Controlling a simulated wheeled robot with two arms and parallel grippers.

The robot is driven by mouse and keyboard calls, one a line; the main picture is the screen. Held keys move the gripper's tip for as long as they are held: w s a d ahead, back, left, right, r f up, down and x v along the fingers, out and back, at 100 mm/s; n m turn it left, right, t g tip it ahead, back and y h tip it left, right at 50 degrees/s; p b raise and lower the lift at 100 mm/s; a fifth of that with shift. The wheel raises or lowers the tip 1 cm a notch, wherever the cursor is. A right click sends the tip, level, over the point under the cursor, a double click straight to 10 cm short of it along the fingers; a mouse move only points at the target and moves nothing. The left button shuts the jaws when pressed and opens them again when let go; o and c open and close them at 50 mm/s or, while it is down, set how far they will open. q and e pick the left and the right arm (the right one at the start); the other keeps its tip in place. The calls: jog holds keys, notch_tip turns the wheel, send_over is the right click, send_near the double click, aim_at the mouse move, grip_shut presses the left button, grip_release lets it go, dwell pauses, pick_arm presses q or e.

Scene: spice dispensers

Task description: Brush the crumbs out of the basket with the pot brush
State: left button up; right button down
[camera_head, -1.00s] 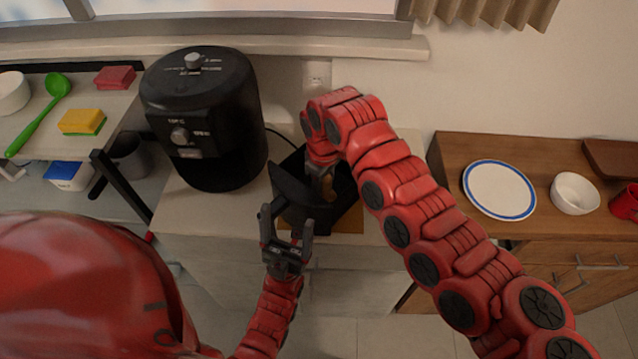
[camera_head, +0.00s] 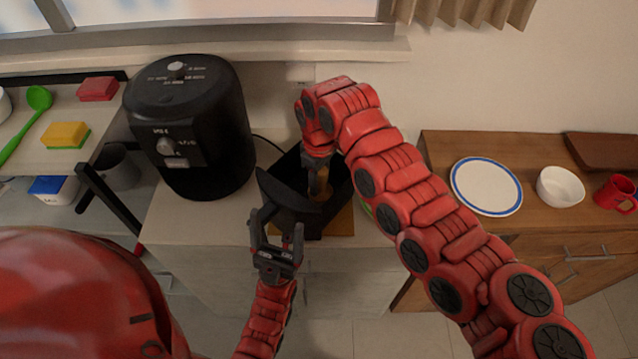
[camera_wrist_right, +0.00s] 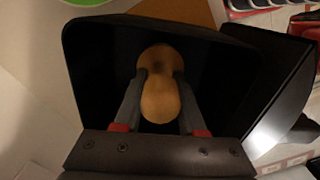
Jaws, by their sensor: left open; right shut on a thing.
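The black air-fryer basket (camera_head: 290,205) stands on a brown board (camera_head: 341,224) on the counter, in front of the black air fryer (camera_head: 190,125). My right gripper (camera_head: 318,185) reaches down into the basket from above. In the right wrist view the right gripper (camera_wrist_right: 160,95) is shut on the pot brush (camera_wrist_right: 160,100), whose tan rounded wooden top shows between the fingers. The bristles are hidden beneath it. I cannot make out any crumbs on the dark basket floor (camera_wrist_right: 105,75). My left gripper (camera_head: 276,235) is open at the basket's front left, near its handle; contact is unclear.
At right, a wooden cabinet holds a blue-rimmed plate (camera_head: 486,186), a white bowl (camera_head: 560,187) and a red mug (camera_head: 614,193). At left, a shelf holds a green ladle (camera_head: 28,122) and sponges (camera_head: 66,135). A grey pot (camera_head: 120,168) stands below.

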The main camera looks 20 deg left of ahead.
notch_tip(320, 180, up, 9)
jog(key=shift+f+p, duration=0.1)
jog(key=shift+p, duration=1.15)
notch_tip(320, 180, up, 6)
jog(key=p, duration=0.4)
jog(key=shift+f, duration=0.15)
jog(key=shift+w+d+f, duration=0.1)
jog(key=shift+d, duration=0.05)
jog(key=w+d+m+b, duration=0.1)
jog(key=w+d+m, duration=0.2)
jog(key=d, duration=0.7)
jog(key=w+d+f+m+b, duration=0.1)
jog(key=w+d+m, duration=0.3)
jog(key=d, duration=0.7)
jog(key=w+d+m+b, duration=0.2)
jog(key=w+d+m, duration=0.1)
jog(key=d+m, duration=0.4)
jog(key=d, duration=0.3)
jog(key=shift+w+d+f, duration=0.15)
jog(key=shift+w+d, duration=0.05)
jog(key=shift+w, duration=0.2)
